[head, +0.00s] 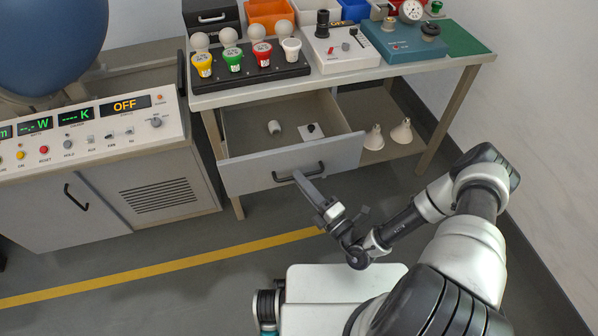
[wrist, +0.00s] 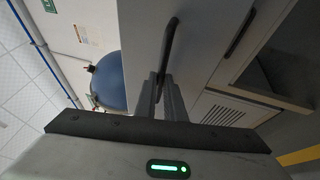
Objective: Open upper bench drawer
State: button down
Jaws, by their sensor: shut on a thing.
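The upper bench drawer (head: 235,176) is pulled out from under the workbench, with its inside showing in the head view. A small pale cylinder (head: 274,127) and a white card with a dark knob (head: 311,131) lie in it. My gripper (head: 299,177) is at the dark bar handle (head: 283,179) on the drawer front, its fingers shut on the bar. In the wrist view the fingers (wrist: 168,88) close on the handle (wrist: 170,42), which runs up from them. The exact contact is partly hidden by the fingers.
The bench top (head: 470,59) carries a rack of bulbs (head: 250,69), a white tester (head: 340,48) and a teal instrument (head: 403,42). Two white bulbs (head: 400,132) sit on the lower shelf. A control console (head: 90,130) stands left. Floor is clear before the drawer.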

jog(key=shift+d, duration=0.1)
jog(key=c, duration=1.8)
grip_release()
jog(key=shift+c, duration=0.2)
jog(key=shift+s, duration=0.1)
jog(key=v, duration=1.7)
jog(key=shift+s+d, duration=0.1)
jog(key=shift+s, duration=0.05)
